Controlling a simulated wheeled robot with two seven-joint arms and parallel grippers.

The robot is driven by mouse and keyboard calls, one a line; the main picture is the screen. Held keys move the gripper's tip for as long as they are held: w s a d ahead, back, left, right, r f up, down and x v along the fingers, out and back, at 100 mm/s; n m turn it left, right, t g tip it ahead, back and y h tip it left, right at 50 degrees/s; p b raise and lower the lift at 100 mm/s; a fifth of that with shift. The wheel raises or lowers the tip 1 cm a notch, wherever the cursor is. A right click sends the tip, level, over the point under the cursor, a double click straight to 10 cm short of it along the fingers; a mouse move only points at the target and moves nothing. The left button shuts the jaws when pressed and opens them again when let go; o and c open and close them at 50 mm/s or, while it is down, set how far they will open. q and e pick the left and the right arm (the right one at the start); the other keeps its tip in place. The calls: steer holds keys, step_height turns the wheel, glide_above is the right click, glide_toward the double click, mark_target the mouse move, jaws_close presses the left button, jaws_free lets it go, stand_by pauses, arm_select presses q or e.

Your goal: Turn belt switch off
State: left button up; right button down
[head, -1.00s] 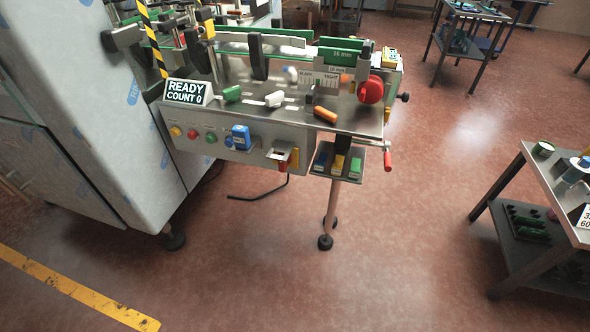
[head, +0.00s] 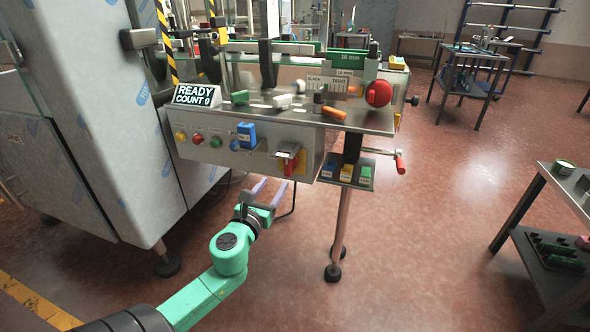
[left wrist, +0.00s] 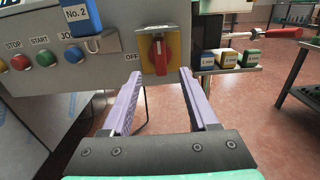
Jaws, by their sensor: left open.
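The belt switch is a red rotary handle on a yellow plate, low on the right of the machine's steel front panel (head: 245,160). In the left wrist view the red switch (left wrist: 158,55) stands with its handle about upright, and the word OFF is printed to its left. My left gripper (head: 268,188) is open and empty, below and in front of the panel. In the left wrist view its two lilac fingers (left wrist: 157,85) point at the panel, one on each side below the switch, apart from it. My right gripper is not in view.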

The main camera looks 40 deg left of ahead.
mark_target(287, 165)
arm_select(q)
steer(key=x, duration=1)
steer(key=shift+w+a, duration=0.2)
steer(key=shift+w, duration=0.05)
jaws_close()
